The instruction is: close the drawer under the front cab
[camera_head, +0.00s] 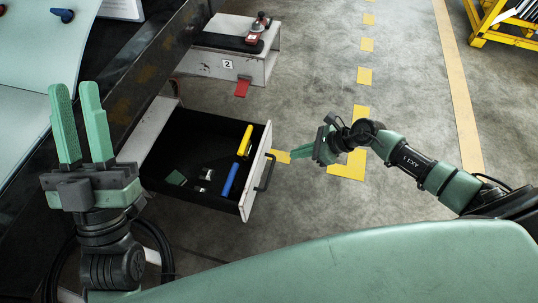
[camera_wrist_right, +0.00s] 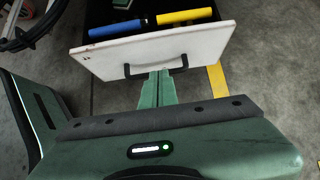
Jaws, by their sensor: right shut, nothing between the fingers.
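The drawer (camera_head: 256,187) stands pulled out, with a black inside, a white front and a black handle. It holds a yellow tool, a blue tool and a few small items. In the right wrist view the white drawer front (camera_wrist_right: 190,52) and handle (camera_wrist_right: 155,67) face the camera. My right gripper (camera_head: 293,155) is shut and empty, pointing at the drawer front close to the handle. In its wrist view the fingertips (camera_wrist_right: 158,74) overlap the handle; I cannot tell whether they touch. My left gripper (camera_head: 80,95) is open and empty, pointing up, left of the drawer.
A white unit marked 2 (camera_head: 227,63) with a red tab and a red-and-black device stands behind the drawer. A dark beam (camera_head: 150,80) runs along the left. A yellow rack (camera_head: 505,25) is at the far right.

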